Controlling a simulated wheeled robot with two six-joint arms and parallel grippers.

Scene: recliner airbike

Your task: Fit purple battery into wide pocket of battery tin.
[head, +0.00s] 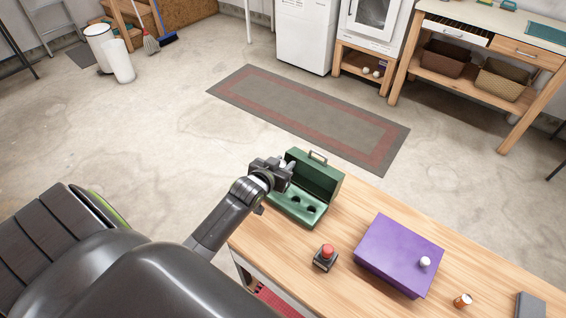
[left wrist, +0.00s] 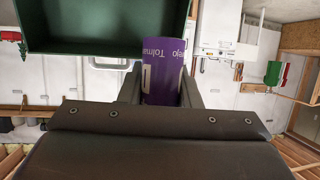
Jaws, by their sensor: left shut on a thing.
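The green battery tin (head: 331,181) stands open on the table's far left corner, with its lid raised at the back. Its inner panel shows dark round pockets (head: 311,209); part of the panel is hidden by my arm. My left gripper (head: 287,165) is above the tin's left side, in front of the lid. In the left wrist view it is shut on the purple battery (left wrist: 165,72), a lettered cylinder. Green tin (left wrist: 105,44) fills the upper left there. In the head view the battery is mostly hidden. My right gripper is not in view.
On the wooden table (head: 390,205) are a red button on a dark base (head: 326,256), a purple box (head: 399,254) with a white knob, a small orange-and-white cylinder (head: 462,300) and a grey block (head: 530,305). Bare tabletop lies between the tin and the purple box.

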